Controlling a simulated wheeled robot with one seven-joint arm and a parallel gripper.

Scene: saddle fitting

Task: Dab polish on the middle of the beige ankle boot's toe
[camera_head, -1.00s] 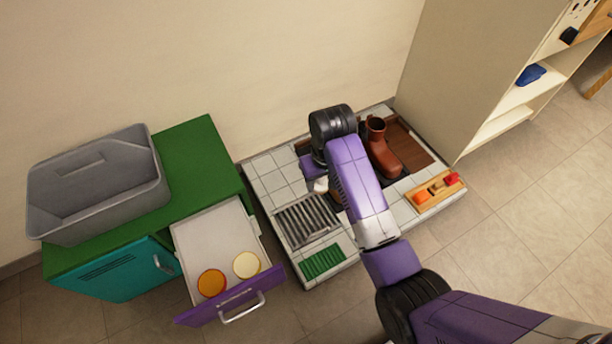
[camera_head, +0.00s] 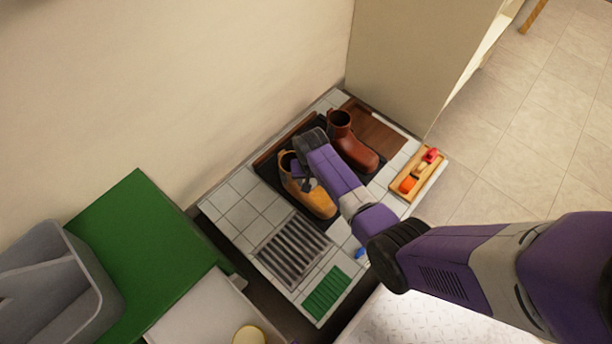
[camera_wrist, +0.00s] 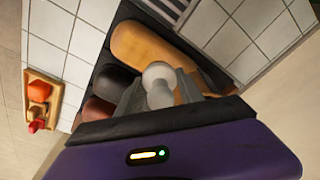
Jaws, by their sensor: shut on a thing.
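The beige ankle boot (camera_head: 318,202) stands on the dark mat on the tiled platform, its toe towards the lower right. In the wrist view its tan toe (camera_wrist: 140,42) lies just beyond my fingertips. My gripper (camera_wrist: 160,88) is shut on a white, round-headed dauber (camera_wrist: 158,73), whose head appears over or beside the boot's toe. I cannot tell whether the two touch. In the head view my arm hides the fingertips and the dauber.
A red-brown boot (camera_head: 352,145) stands close beside, right of my arm. A dark rounded shape (camera_wrist: 116,84) lies between the boots in the wrist view. A wooden tray (camera_head: 418,172) with orange and red items, a metal grate (camera_head: 290,248) and a green pad (camera_head: 326,292) share the platform. A pale tin (camera_head: 249,335) lies lower left.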

